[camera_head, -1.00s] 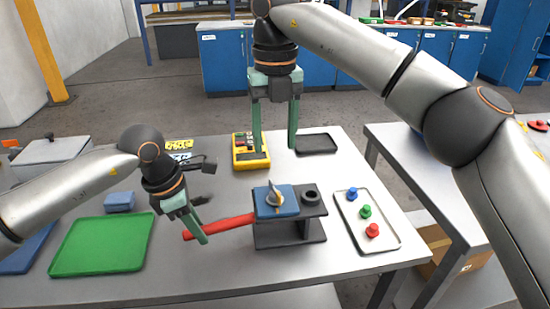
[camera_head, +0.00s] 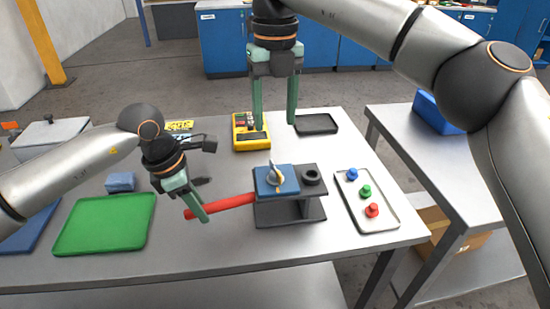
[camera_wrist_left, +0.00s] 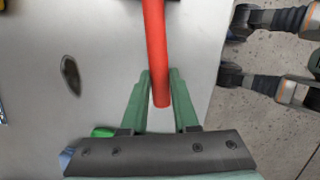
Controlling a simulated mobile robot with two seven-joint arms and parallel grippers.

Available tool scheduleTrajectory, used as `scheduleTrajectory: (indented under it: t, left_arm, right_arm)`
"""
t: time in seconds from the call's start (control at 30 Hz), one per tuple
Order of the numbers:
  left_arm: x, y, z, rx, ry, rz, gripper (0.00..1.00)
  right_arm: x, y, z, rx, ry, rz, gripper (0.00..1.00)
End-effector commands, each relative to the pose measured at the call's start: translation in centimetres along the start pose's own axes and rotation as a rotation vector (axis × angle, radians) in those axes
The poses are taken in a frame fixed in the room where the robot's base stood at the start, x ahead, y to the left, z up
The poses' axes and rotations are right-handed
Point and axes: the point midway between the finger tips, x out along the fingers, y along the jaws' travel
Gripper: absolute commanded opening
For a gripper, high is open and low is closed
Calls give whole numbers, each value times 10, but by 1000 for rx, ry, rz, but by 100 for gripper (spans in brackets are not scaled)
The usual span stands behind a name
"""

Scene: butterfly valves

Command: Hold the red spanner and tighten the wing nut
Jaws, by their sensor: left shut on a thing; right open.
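A red spanner (camera_head: 228,203) lies level, its far end at the left side of the blue block (camera_head: 288,187) on the dark stand (camera_head: 300,211). My left gripper (camera_head: 197,212) is shut on the handle's free end. In the left wrist view its fingers (camera_wrist_left: 162,85) flank the red handle (camera_wrist_left: 155,45). The wing nut (camera_head: 272,176), grey and yellowish, stands on top of the blue block. My right gripper (camera_head: 275,124) is open and empty, pointing down, above and behind the wing nut. The spanner's head is hidden at the block.
A dark ring (camera_head: 311,175) sits on the stand's right. A tray (camera_head: 385,222) with blue, green and red knobs is to the right. A yellow multimeter (camera_head: 245,142) and black tray (camera_head: 316,131) are behind. A green tray (camera_head: 75,246) lies left.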

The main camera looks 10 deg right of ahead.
Motion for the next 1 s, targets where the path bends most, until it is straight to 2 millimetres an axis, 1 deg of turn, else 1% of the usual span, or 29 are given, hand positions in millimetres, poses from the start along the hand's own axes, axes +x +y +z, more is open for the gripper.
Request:
scheduleTrajectory:
  t: [0.17,0.4,0.53,0.6,0.7,1.0]
  left_arm:
    - [0,0,0,0,0,0,0]
    - [0,0,0,0,-1,1,0]
    - [0,0,0,0,-1,1,0]
    - [0,0,0,0,-1,1,0]
    - [0,0,0,0,-1,1,0]
    - [0,0,0,0,-1,1,0]
  right_arm:
    - [31,-1,-1,-1,6,0,61]
    - [79,0,-1,-1,6,1,61]
    - [98,0,-1,0,4,1,61]
    - [106,0,-1,1,4,0,61]
    - [112,0,-1,1,3,1,61]
    - [114,0,-1,1,2,1,61]
